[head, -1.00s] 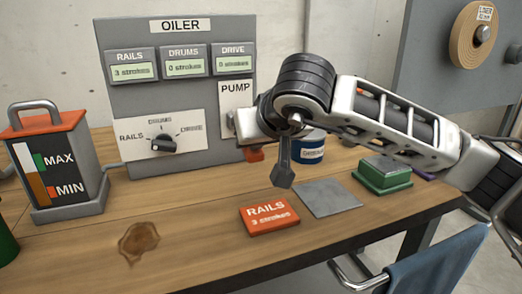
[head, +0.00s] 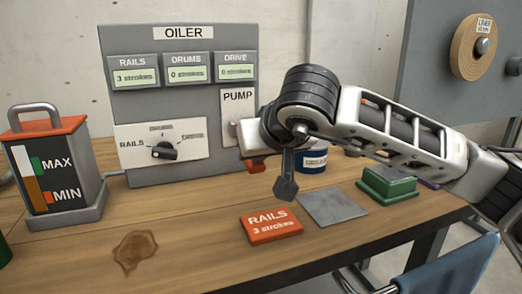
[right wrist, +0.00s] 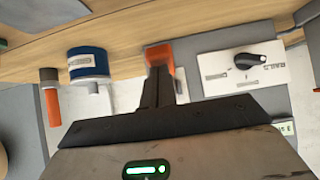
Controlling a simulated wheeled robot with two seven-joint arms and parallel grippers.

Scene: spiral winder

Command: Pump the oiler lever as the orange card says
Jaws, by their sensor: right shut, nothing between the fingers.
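The orange card (head: 270,225) lies on the bench and reads RAILS, 3 strokes. The grey oiler panel (head: 182,80) stands behind it; its RAILS display (head: 135,77) reads 3 strokes, the DRUMS display (head: 187,74) and DRIVE display (head: 236,71) 0 strokes. The black selector knob (right wrist: 257,60) seems to point toward RAILS. The PUMP plate (head: 237,105) is partly hidden by my right arm. The lever's orange end (right wrist: 160,57) shows just beyond the tips of my right gripper (right wrist: 158,82), which is shut and empty; contact is unclear. My left gripper is out of view.
An oil reservoir (head: 55,170) with MAX and MIN marks stands at left. A blue can (head: 313,160), a grey plate (head: 332,206) and a green block (head: 388,187) are around my right arm. A brown stain (head: 135,250) marks the front bench. A blue chair (head: 450,265) stands at front right.

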